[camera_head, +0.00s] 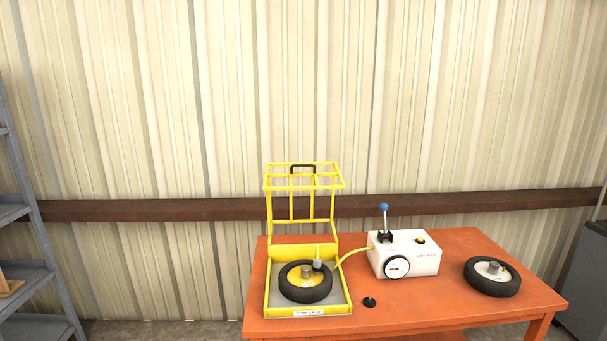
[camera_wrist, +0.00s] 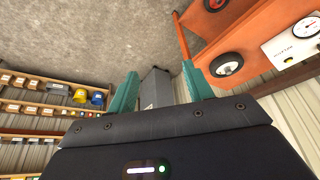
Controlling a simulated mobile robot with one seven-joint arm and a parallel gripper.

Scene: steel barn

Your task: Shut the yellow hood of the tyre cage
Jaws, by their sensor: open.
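The yellow hood (camera_head: 304,180) of the tyre cage is a barred frame with a black handle. In the head view it stands raised at the back of the cage's yellow base tray (camera_head: 346,296). A black tyre with a yellow hub (camera_head: 305,282) lies flat in the tray, with a yellow hose running to it. My gripper (camera_wrist: 160,84) shows only in the wrist view, its two teal fingers apart and nothing between them. It is away from the hood, which does not show in that view.
The orange table (camera_head: 440,305) also bears a white inflator box (camera_head: 418,262) with a blue-knobbed lever, a small black cap (camera_head: 370,302) and a loose tyre (camera_head: 492,277). A grey rack (camera_head: 25,213) stands at left. Shelves with bins (camera_wrist: 50,102) show in the wrist view.

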